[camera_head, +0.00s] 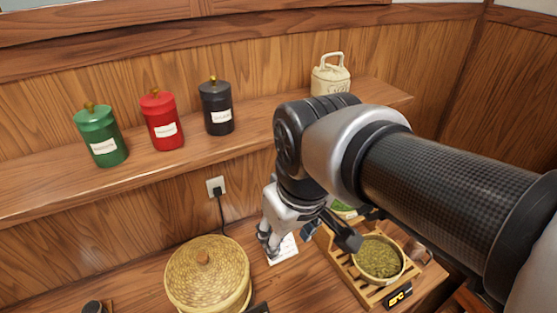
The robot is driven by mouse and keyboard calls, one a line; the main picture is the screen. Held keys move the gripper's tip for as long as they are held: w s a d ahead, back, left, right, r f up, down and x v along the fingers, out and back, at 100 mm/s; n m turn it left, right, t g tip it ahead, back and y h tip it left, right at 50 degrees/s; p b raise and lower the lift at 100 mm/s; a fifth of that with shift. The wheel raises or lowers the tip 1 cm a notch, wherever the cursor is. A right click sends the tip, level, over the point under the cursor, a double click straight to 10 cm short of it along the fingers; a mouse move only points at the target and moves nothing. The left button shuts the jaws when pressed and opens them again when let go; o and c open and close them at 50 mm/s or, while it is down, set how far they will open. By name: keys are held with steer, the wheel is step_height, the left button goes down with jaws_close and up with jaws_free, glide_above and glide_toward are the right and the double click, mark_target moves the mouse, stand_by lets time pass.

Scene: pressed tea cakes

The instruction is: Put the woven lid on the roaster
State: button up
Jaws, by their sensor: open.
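The woven lid (190,273) is a round, tan wicker disc with a small brown knob, at the lower left in the head view. It lies over a round light-coloured body (247,299), which seems to be the roaster; only a strip of its side shows at the lower right of the lid. The lid looks roughly level, but I cannot tell whether it is fully seated. My gripper (269,243) is open and seems empty, to the upper right of the lid and apart from it in the picture. My arm partly hides the gripper.
A slatted wooden tray (341,259) with a bowl of green tea leaves (378,258) and a small display (398,295) stands right. A white card (284,250) lies behind my gripper. A wall socket (216,186) has a cord. Canisters (163,121) line the shelf above.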

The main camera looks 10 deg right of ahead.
steer(key=s+d+f+m+t, duration=0.1)
steer(key=s+d+f+m, duration=0.1)
steer(key=s, duration=0.6)
steer(key=d+m, duration=0.1)
steer(key=d, duration=0.1)
steer(key=shift+s+d+m, duration=0.25)
steer(key=shift+d+m, duration=0.05)
steer(key=shift+m, duration=0.1)
steer(key=shift+f, duration=0.15)
step_height(320, 180, down, 12)
steer(key=b, duration=1.2)
